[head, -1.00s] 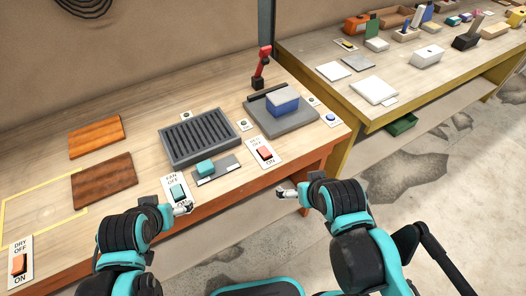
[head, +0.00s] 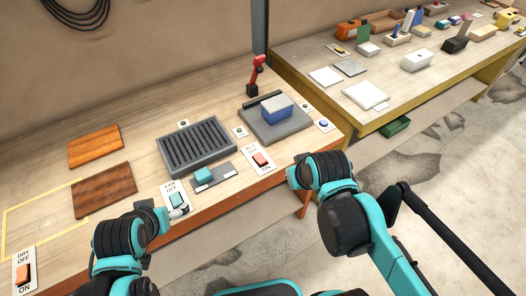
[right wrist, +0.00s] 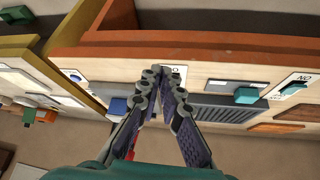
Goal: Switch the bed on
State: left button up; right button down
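The bed switch (head: 260,160) is a red rocker on a white plate marked OFF and ON, near the front edge of the bench. My right gripper (head: 291,178) is just right of and in front of its plate, mostly hidden by my arm. In the right wrist view its fingertips (right wrist: 165,75) are together with nothing visible between them; they cover most of the switch plate (right wrist: 176,70). I cannot tell whether they touch it. My left gripper (head: 178,211) is beside the lower end of the fan switch plate; its fingers are too small to judge.
The teal fan switch (head: 176,200) and a teal block on a grey plate (head: 212,178) lie left of the bed switch. A grey slatted tray (head: 197,148) and a grey platform with a blue-and-white block (head: 277,110) are behind. An orange dry switch (head: 23,274) is far left.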

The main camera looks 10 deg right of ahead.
jog(key=w+a+r+n+g+p, duration=0.1)
jog(key=w+a+r+g+p, duration=0.1)
jog(key=w+r+p, duration=0.35)
pick_arm(q)
notch_tip(320, 180, up, 11)
jog(key=p, duration=0.4)
pick_arm(e)
jog(key=n+g, duration=0.2)
send_over(263, 161)
jog(key=s, duration=0.2)
jog(key=shift+s+d+r+y, duration=0.1)
jog(key=shift+d+r+y, duration=0.2)
jog(key=shift+d+r, duration=0.1)
jog(key=shift+f, duration=0.1)
jog(key=b+x, duration=0.2)
jog(key=x, duration=0.4)
jog(key=b+x, duration=0.3)
jog(key=x, duration=0.3)
jog(key=shift+s+f, duration=0.2)
jog(key=shift+f, duration=0.1)
pick_arm(q)
jog(key=shift+f, duration=2.7)
pick_arm(e)
jog(key=shift+s+f, duration=0.1)
jog(key=shift+f, duration=0.45)
